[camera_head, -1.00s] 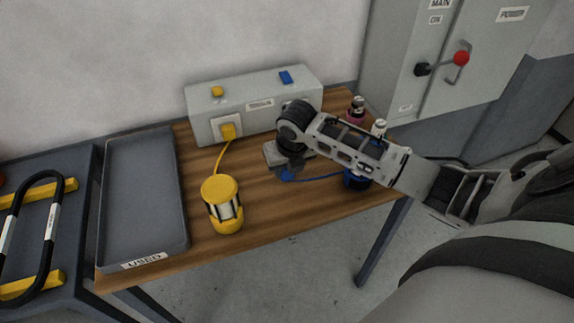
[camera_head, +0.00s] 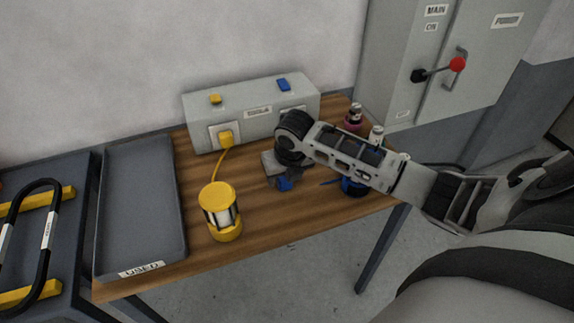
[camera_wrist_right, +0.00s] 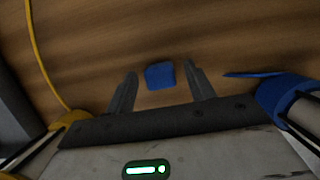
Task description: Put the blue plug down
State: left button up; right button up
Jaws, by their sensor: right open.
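The blue plug (camera_head: 284,184) sits at the wooden table top, just below my right gripper (camera_head: 288,174). In the right wrist view the plug (camera_wrist_right: 160,75) lies between the two fingertips (camera_wrist_right: 161,80), with wood visible on both sides of it, so the fingers are open and apart from it. The blue coil (camera_head: 353,187) stands to the right, partly hidden by my right arm; it also shows in the wrist view (camera_wrist_right: 285,92). A short piece of blue cable (camera_wrist_right: 250,74) reaches from it towards the plug. My left gripper is out of view.
A grey box (camera_head: 250,112) with a yellow plug (camera_head: 226,139) stands at the back. The yellow coil (camera_head: 221,213) stands left of my gripper. A grey tray (camera_head: 140,205) marked USED is at the left. Small bottles (camera_head: 354,115) stand behind my arm. Front wood is clear.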

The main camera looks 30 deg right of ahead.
jog(key=d+v, duration=0.1)
jog(key=v, duration=1.1)
jog(key=shift+a+r, duration=0.3)
jog(key=shift+a, duration=0.25)
jog(key=s+a+f+m+y, duration=0.2)
jog(key=s+a+f+m, duration=0.65)
jog(key=m, duration=0.35)
jog(key=s+f+m, duration=0.1)
jog(key=s+m, duration=1.1)
jog(key=m, duration=0.6)
jog(key=w+a+f+t, duration=0.2)
jog(key=f+t, duration=0.1)
jog(key=f, duration=0.2)
jog(key=w+a+f+t+y, duration=0.1)
jog(key=w+a+f+t, duration=0.1)
jog(key=f, duration=0.3)
jog(key=shift+w+a+m+t, duration=0.35)
jog(key=shift+w+t, duration=0.2)
jog(key=shift+t, duration=0.35)
